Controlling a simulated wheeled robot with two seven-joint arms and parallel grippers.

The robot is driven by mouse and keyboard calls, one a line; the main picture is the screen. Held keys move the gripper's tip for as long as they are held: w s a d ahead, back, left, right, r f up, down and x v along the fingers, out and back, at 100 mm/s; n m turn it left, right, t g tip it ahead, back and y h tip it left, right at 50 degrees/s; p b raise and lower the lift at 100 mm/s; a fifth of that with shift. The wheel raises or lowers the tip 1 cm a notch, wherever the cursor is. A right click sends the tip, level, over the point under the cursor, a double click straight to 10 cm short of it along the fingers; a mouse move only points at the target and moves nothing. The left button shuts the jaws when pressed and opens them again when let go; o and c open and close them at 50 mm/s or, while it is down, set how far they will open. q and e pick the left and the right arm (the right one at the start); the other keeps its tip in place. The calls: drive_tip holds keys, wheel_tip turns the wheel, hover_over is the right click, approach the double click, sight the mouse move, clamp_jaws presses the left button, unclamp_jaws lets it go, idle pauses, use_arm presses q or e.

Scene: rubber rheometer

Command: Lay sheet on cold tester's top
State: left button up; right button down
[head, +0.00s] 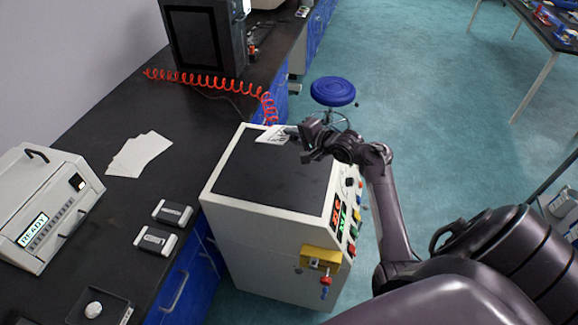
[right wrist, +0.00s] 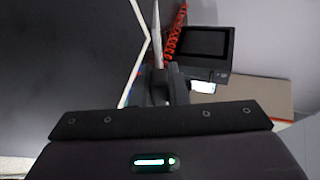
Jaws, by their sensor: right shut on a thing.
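The tester (head: 270,170) is a white cabinet with a flat dark top and red and green displays on its right side. My right gripper (head: 303,134) is over the far right corner of that top, shut on a white sheet (head: 271,135) with dark print. The sheet extends left from the fingers over the far edge of the top; whether it touches the surface is unclear. In the right wrist view the sheet (right wrist: 157,25) is a thin pale strip, nearly edge-on, at the gripper's fingers (right wrist: 165,85). My left gripper is out of view.
A black bench (head: 120,115) left of the tester holds several loose white sheets (head: 139,154), a white READY device (head: 45,205) and two small grey blocks (head: 172,213). A red coiled hose (head: 210,80) runs behind. A blue stool (head: 333,91) stands beyond the tester.

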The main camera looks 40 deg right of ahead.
drive_tip(key=f+b, duration=0.3)
drive_tip(key=s+d+f+b, duration=0.1)
drive_tip(key=f+b, duration=0.5)
drive_tip(key=f, duration=0.1)
drive_tip(key=shift+s+d+b, duration=0.15)
drive_tip(key=shift+d+b, duration=0.05)
drive_tip(key=shift+b, duration=0.15)
drive_tip(key=shift+f, duration=0.95)
drive_tip(key=c, duration=1.6)
unclamp_jaws()
